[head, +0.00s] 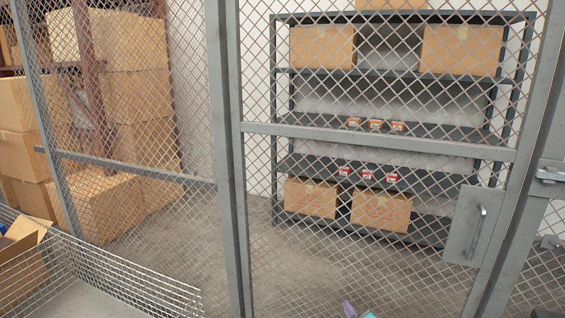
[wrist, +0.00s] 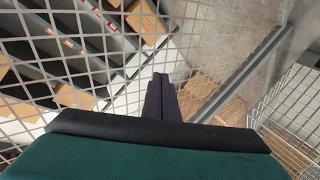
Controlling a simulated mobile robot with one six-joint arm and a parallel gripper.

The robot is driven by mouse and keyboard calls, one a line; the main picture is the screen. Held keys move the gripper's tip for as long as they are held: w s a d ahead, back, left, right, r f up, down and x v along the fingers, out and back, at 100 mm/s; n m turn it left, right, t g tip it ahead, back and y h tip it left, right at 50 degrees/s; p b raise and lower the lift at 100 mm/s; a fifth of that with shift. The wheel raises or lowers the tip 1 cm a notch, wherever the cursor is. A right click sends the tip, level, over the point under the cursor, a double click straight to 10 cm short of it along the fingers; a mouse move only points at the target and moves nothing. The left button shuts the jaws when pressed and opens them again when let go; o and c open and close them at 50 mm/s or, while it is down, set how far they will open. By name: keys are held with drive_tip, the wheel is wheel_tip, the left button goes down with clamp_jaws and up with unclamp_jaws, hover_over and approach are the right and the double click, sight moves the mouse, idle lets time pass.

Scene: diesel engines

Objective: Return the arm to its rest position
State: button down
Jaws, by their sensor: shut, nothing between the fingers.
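My gripper (wrist: 161,80) shows in the wrist view as two dark fingers pressed together, shut and empty, in front of the wire mesh. The teal and black part of my wrist fills the lower part of that view. In the head view my gripper cannot be made out clearly; only small purple and teal bits show at the bottom edge. A mesh cage door (head: 380,132) with a grey frame and a handle plate (head: 465,226) stands in front of me. It looks closed, and its latch (head: 550,175) is at the right edge.
Behind the mesh, a dark shelf rack (head: 400,75) holds cardboard boxes (head: 380,210) and small red-labelled items (head: 376,124). Stacked boxes (head: 125,90) stand at the left. A wire basket (head: 120,285) with an open box (head: 20,268) is at the lower left, on my side.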

drive_tip(key=s+a+f+m+g+h, duration=0.25)
drive_tip(key=s+f+g, duration=0.25)
drive_tip(key=s+f, duration=0.75)
drive_tip(key=s+a+f+m+g+h, duration=0.1)
drive_tip(key=s+f+m+g, duration=0.35)
drive_tip(key=s+f, duration=0.75)
drive_tip(key=s+a+r+g+y, duration=0.1)
drive_tip(key=s+g, duration=0.4)
drive_tip(key=s, duration=0.7)
drive_tip(key=s+a+r+m+g+y, duration=0.1)
drive_tip(key=s+g, duration=0.5)
drive_tip(key=s, duration=0.6)
drive_tip(key=shift+s+a, duration=0.4)
drive_tip(key=shift+a, duration=0.5)
drive_tip(key=c, duration=2.5)
unclamp_jaws()
